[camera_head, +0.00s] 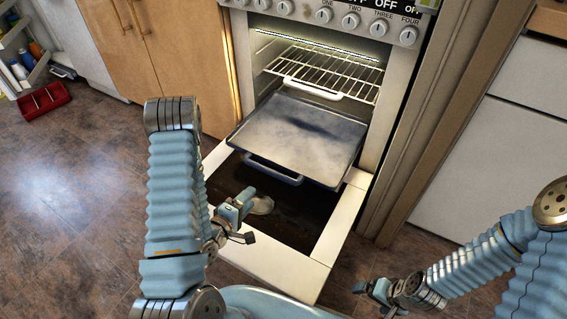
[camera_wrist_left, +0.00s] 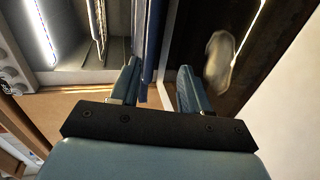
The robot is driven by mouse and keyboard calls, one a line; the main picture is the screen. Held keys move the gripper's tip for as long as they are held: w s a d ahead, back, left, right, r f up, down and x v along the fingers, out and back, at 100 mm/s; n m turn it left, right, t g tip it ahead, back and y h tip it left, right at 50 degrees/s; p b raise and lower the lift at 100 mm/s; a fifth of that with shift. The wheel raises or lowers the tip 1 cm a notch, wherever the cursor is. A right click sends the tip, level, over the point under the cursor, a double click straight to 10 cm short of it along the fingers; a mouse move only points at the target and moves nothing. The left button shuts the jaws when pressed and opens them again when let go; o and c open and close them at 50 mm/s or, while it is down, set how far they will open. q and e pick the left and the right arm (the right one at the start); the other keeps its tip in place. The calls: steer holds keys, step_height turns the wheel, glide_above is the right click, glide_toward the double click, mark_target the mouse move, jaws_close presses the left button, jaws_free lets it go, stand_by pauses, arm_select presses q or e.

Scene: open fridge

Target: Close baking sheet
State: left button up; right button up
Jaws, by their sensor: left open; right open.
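The baking sheet (camera_head: 295,135) is a flat grey metal tray, pulled far out of the oven over the lowered door. A handle (camera_head: 273,170) runs along its front edge. In the left wrist view the sheet shows nearly edge-on as a blue-grey strip (camera_wrist_left: 152,40) beyond the fingers. My left gripper (camera_head: 246,216) is open, just in front of and below the sheet's handle, above the door. Its two fingers (camera_wrist_left: 160,84) show apart in the wrist view; I cannot tell whether they touch the sheet. My right gripper (camera_head: 376,290) is open, low at the right, away from the sheet.
The oven door (camera_head: 270,262) lies lowered, with a pale frame and dark glass. A pale patch (camera_head: 262,205) shows on the glass. A wire rack (camera_head: 325,70) sits inside the lit oven. A red tray (camera_head: 44,101) lies on the floor at far left.

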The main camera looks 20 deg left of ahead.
arm_select(q)
steer(key=b, duration=0.8)
glide_toward(270, 172)
step_height(270, 172, down, 2)
steer(key=w, duration=0.2)
steer(key=shift+t, duration=0.3)
steer(key=x, duration=0.8)
steer(key=shift+w+r, duration=0.15)
steer(key=shift+w, duration=0.15)
jaws_close()
